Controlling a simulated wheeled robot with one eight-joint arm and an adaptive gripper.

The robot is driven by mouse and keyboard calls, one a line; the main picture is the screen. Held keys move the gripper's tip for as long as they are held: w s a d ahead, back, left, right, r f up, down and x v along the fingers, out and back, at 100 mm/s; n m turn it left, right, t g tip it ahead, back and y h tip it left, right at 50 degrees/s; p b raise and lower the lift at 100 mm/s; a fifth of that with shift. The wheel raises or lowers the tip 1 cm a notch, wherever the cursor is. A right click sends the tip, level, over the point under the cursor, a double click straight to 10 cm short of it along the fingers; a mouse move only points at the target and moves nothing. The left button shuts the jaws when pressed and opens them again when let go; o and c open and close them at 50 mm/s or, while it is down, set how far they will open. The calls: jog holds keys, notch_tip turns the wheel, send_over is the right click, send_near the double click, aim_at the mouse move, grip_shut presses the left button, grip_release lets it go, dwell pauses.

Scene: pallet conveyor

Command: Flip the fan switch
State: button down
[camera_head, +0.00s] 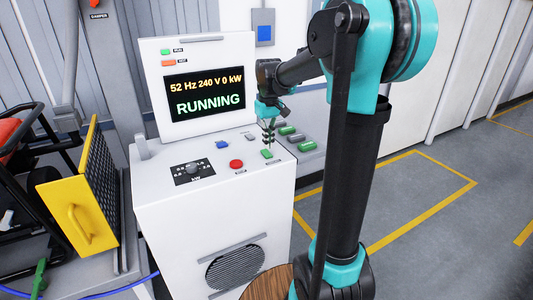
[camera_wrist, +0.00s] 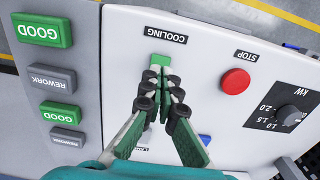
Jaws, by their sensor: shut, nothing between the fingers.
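A small green switch (camera_wrist: 160,60) labelled COOLING sits on the white console top; it also shows in the head view (camera_head: 267,154) near the console's right edge. No label reading "fan" is legible. In the head view my gripper (camera_head: 268,143) hangs just above the green switch. The fingers hide part of the panel behind them.
A red STOP button (camera_wrist: 236,80) and a black kW dial (camera_wrist: 288,115) sit beside the switch. A blue switch (camera_head: 222,144) lies farther left. The screen (camera_head: 205,96) reads RUNNING. Green and grey GOOD and REWORK buttons (camera_wrist: 42,30) stand on a neighbouring grey panel.

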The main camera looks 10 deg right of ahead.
aim_at(268, 155)
jog(key=shift+r, duration=1.95)
